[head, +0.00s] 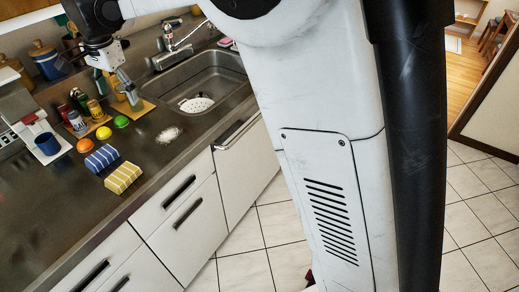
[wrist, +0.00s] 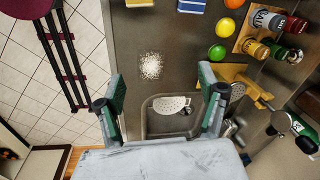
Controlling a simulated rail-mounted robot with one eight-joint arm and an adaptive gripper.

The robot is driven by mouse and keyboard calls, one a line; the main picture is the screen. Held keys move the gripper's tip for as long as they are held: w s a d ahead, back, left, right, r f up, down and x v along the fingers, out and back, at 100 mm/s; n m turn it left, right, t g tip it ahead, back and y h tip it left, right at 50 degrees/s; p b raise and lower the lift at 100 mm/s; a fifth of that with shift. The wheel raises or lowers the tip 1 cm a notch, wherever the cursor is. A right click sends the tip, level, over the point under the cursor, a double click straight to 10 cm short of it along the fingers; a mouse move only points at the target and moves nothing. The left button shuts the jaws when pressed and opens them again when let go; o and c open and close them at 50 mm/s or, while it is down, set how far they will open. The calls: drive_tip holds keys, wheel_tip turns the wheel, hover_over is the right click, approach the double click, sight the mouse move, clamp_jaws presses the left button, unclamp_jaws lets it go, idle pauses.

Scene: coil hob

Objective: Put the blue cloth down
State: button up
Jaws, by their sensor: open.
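The blue-and-white striped cloth (head: 101,157) lies folded on the dark counter, next to a yellow striped cloth (head: 124,177). The blue cloth also shows at the top edge of the wrist view (wrist: 191,5), partly cut off. My gripper (head: 131,96) is over the counter near the sink's left end, well apart from the blue cloth. In the wrist view my gripper (wrist: 162,76) has its fingers spread wide with nothing held between them.
A white granular patch (head: 168,134) lies on the counter. The sink (head: 205,80) holds a white perforated piece (head: 196,104). A green ball (head: 121,121), orange ball (head: 84,145), bottles on a wooden board (head: 98,121) and a blue mug (head: 47,143) stand nearby. The front-left counter is clear.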

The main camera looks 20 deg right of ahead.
drive_tip(key=s+d+r+n+t, duration=0.1)
drive_tip(key=s+d+r+n, duration=0.15)
drive_tip(key=s+d, duration=0.65)
drive_tip(key=s+d+r+n+t, duration=0.25)
drive_tip(key=s+d, duration=0.35)
drive_tip(key=d, duration=0.5)
drive_tip(key=s+d+f+n+t, duration=0.1)
drive_tip(key=s+d+f, duration=0.3)
drive_tip(key=s, duration=0.5)
drive_tip(key=s+d+f+n+t, duration=0.1)
drive_tip(key=s+d+f+n, duration=0.1)
drive_tip(key=s+d+f, duration=0.2)
drive_tip(key=s+d, duration=0.3)
drive_tip(key=s, duration=0.2)
drive_tip(key=shift+f+h, duration=0.15)
drive_tip(key=shift+h, duration=0.25)
drive_tip(key=shift+f+b, duration=0.95)
drive_tip(key=shift+o, duration=0.5)
